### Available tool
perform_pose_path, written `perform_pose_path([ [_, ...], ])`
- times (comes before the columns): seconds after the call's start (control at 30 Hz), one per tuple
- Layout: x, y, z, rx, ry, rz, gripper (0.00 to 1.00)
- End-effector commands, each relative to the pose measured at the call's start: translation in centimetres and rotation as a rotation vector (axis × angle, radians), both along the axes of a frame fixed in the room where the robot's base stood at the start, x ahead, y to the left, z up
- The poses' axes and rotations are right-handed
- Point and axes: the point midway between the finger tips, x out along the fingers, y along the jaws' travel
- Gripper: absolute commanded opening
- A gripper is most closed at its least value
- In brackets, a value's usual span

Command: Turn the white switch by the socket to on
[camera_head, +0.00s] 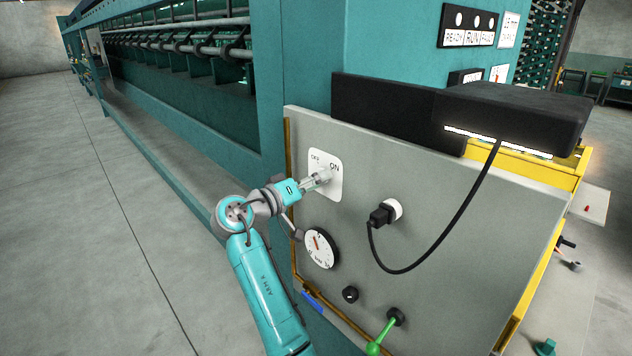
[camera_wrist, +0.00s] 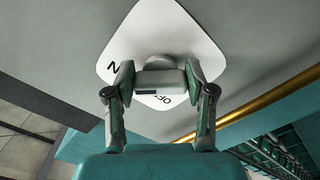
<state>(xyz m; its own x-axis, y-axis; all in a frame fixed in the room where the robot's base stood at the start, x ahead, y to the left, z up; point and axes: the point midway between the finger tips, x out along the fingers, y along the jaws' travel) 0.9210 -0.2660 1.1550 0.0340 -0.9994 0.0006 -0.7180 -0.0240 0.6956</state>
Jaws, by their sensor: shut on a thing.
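The white switch (camera_head: 326,174) sits on a white plate (camera_head: 334,190) marked OFF at its upper left and ON at its upper right, on a grey upright panel. My gripper (camera_head: 318,181) reaches it from the left. In the wrist view my gripper (camera_wrist: 160,82) has a finger on each side of the switch's pale handle (camera_wrist: 160,79) and is shut on it. The plate (camera_wrist: 165,28) shows behind, with part of ON at left and OFF below, partly covered. I cannot tell exactly which mark the switch points at. The socket (camera_head: 394,209) is to the right, with a black plug (camera_head: 380,216) in it.
A black cable (camera_head: 440,258) loops from the plug up to a black box (camera_head: 520,115). Below the switch are a round dial (camera_head: 319,248), a black knob (camera_head: 350,294) and a green lever (camera_head: 383,335). The floor to the left is clear.

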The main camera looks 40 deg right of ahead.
Motion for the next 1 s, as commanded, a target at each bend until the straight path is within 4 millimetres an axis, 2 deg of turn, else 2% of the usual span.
perform_pose_path([
  [0.17,0.0,0.0,-0.2,0.003,0.002,-0.001,0.19],
  [0.2,0.0,0.0,-0.2,0.003,0.002,-0.001,0.64],
  [0.27,0.0,0.0,-0.2,0.003,0.002,0.0,0.79],
  [0.67,0.0,0.4,0.0,0.001,0.001,0.001,0.79],
  [0.83,0.0,2.7,-0.1,0.001,0.001,0.003,0.79],
  [1.0,-0.1,6.1,-0.1,0.001,0.002,0.004,0.79],
])
